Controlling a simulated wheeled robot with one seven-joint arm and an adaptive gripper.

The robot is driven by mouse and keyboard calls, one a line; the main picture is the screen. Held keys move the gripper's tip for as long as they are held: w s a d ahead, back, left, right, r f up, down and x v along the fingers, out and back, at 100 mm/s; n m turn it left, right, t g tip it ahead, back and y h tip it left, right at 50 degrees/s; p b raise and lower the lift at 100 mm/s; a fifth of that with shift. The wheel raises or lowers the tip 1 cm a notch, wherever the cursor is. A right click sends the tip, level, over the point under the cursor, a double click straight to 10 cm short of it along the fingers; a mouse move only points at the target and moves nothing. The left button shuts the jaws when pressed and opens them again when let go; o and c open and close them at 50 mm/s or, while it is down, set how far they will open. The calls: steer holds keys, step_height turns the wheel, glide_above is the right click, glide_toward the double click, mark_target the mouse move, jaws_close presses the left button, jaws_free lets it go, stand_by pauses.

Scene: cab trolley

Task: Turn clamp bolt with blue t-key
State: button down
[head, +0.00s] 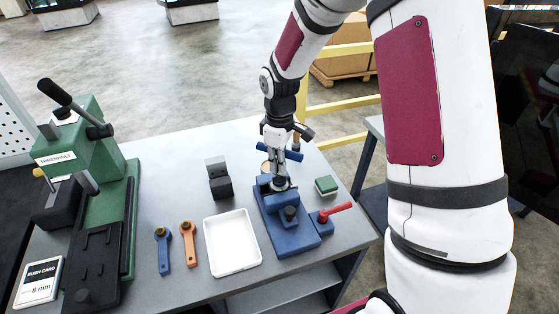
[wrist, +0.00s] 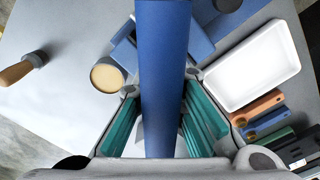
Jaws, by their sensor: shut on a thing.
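My gripper (head: 279,178) points down over the back of the blue clamp fixture (head: 290,238) on the grey table. It is shut on the blue T-key (head: 293,155), whose bar sticks out beside the fingers in the head view. In the wrist view the T-key (wrist: 165,70) is a wide blue bar running between the teal pads of my gripper (wrist: 162,130). The fixture has a dark knob on top and a red-handled lever (head: 336,212) at its right. The clamp bolt is hidden behind the gripper and key; I cannot tell whether the key sits on it.
A white tray (head: 207,240) lies left of the fixture, with orange (head: 188,243) and blue (head: 162,252) flat tools beyond it. A green press (head: 85,150) and a card (head: 38,283) stand far left. A dark block (head: 220,188) and green block (head: 326,185) flank the fixture.

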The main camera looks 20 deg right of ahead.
steer(key=shift+f, duration=0.4)
steer(key=m, duration=0.3)
steer(key=shift+m, duration=1.1)
steer(key=shift+m, duration=1)
steer(key=m, duration=0.3)
